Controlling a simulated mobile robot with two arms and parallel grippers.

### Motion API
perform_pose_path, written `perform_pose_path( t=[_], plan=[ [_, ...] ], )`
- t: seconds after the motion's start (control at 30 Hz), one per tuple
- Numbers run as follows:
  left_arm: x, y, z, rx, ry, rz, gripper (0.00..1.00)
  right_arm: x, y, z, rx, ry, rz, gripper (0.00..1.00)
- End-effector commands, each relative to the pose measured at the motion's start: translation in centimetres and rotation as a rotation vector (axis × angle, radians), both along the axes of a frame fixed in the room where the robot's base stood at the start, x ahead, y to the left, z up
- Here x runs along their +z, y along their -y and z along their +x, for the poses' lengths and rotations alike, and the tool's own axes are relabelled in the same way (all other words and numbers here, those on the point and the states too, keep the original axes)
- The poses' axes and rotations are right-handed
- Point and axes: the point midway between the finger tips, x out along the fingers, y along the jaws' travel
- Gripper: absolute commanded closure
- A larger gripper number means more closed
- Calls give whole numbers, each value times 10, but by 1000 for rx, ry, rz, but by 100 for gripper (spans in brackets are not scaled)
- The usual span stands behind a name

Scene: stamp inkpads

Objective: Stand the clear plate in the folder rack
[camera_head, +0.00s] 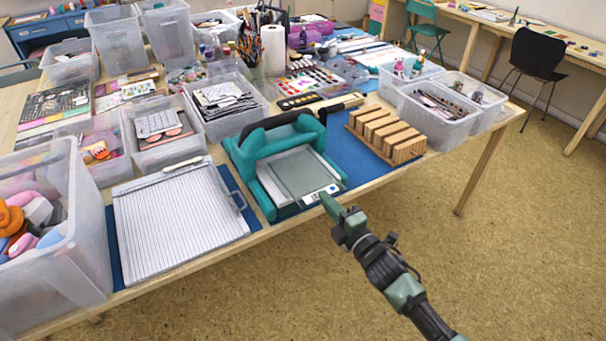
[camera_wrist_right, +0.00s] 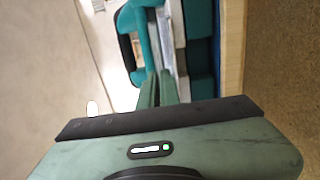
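The clear plate (camera_head: 298,172) is a greyish see-through sheet in the opening of the teal machine (camera_head: 262,185), with a white label (camera_head: 322,193) at its near edge. The wooden folder rack (camera_head: 385,135), with several upright slots, stands to the right of the machine. My right gripper (camera_head: 328,203) is at the label end of the plate. In the right wrist view its two fingers (camera_wrist_right: 160,88) are close together and point at the pale edge inside the machine. Whether they grip the plate's edge is not clear. My left gripper is not in view.
A striped white board (camera_head: 178,220) lies left of the machine on a blue mat (camera_head: 112,240). Clear bins (camera_head: 440,108) stand right of the rack, and others crowd the left side. The floor in front of the table is open.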

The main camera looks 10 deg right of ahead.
Motion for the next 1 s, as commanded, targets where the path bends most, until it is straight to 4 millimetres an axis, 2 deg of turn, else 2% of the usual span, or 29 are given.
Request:
perform_pose_path(
  t=[0.03, 0.47, 1.0],
  plan=[
    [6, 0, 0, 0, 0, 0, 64, 6, 0, -2, 0, 1, 0, 100],
    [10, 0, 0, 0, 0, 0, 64, 9, 1, -4, 1, 1, 0, 100],
    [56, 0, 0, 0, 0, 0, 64, 51, 10, -30, 1, 1, 0, 100]
  ],
)
